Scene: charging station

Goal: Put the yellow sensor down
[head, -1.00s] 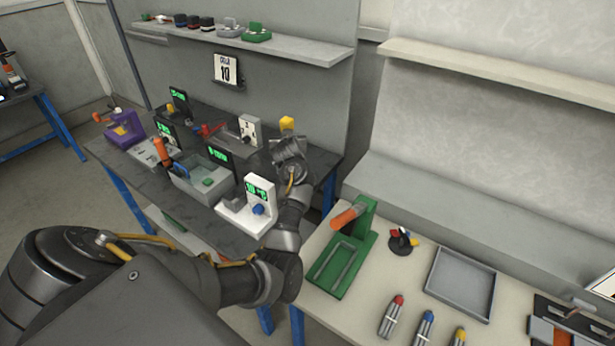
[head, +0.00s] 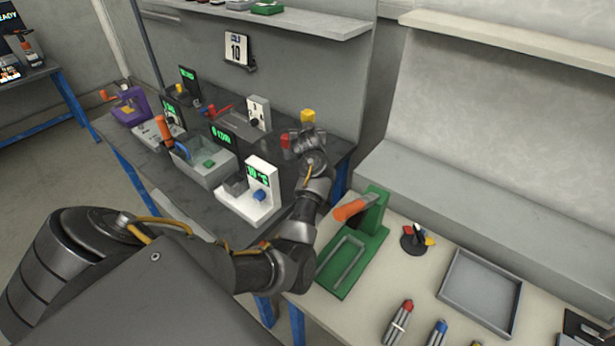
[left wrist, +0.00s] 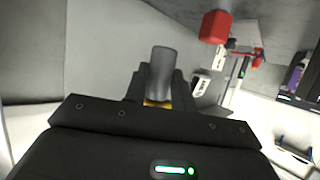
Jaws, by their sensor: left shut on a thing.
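My left gripper (head: 308,132) is over the right end of the dark table in the head view. It is shut on the yellow sensor (head: 308,116), whose yellow part shows above the fingers. In the left wrist view, a grey cylinder (left wrist: 162,68) stands out between the fingers, with a yellow band (left wrist: 156,104) at its base. The arm and hand hide the tabletop under the sensor, so I cannot tell whether it touches anything. My right gripper is not in view.
A red object (head: 286,142) is just left of my left gripper; it also shows in the left wrist view (left wrist: 215,27). A white device (head: 258,188) with a green display and a grey basin (head: 207,168) are nearby. A green stand (head: 355,245) is on the light bench.

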